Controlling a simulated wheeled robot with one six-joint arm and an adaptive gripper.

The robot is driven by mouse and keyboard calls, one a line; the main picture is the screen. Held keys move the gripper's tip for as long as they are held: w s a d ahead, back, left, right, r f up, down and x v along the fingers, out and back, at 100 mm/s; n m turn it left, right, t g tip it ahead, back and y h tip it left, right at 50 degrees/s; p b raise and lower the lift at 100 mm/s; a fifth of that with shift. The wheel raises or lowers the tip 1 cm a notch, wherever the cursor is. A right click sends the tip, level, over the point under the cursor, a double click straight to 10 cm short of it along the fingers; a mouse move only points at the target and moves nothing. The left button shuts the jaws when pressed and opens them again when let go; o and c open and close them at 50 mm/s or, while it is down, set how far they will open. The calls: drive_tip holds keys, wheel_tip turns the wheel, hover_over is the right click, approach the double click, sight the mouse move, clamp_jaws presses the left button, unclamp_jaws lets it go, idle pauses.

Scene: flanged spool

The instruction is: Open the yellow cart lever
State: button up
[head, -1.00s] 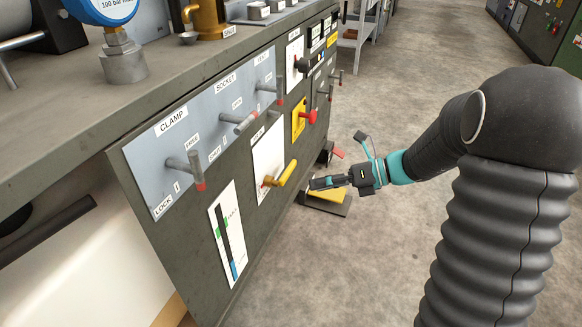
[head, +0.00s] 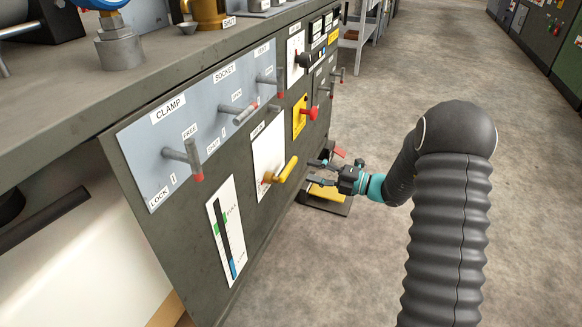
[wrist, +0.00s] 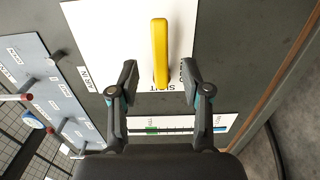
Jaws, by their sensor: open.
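The yellow lever (head: 283,172) sits on a white plate (head: 268,150) on the dark front panel of the cart. In the wrist view the lever (wrist: 160,45) stands upright in the picture, its lower end by the SHUT label. My gripper (head: 313,173) is open and empty, just right of the lever in the head view, its fingers pointing at the panel. In the wrist view the two fingertips (wrist: 160,78) stand either side of the lever's lower end, with clear gaps. They do not appear to touch it.
A red lever (head: 309,113) on a yellow plate is farther along the panel. Grey red-tipped CLAMP (head: 185,155) and SOCKET (head: 240,113) handles stick out nearby. A level gauge (head: 226,232) is below. A yellow pedal (head: 326,191) is on the floor. Open floor lies right.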

sight(294, 166)
drive_tip(key=x, duration=0.7)
drive_tip(key=shift+w+a+b, duration=0.1)
drive_tip(key=shift+a+b, duration=0.15)
drive_tip(key=shift+b, duration=0.1)
clamp_jaws()
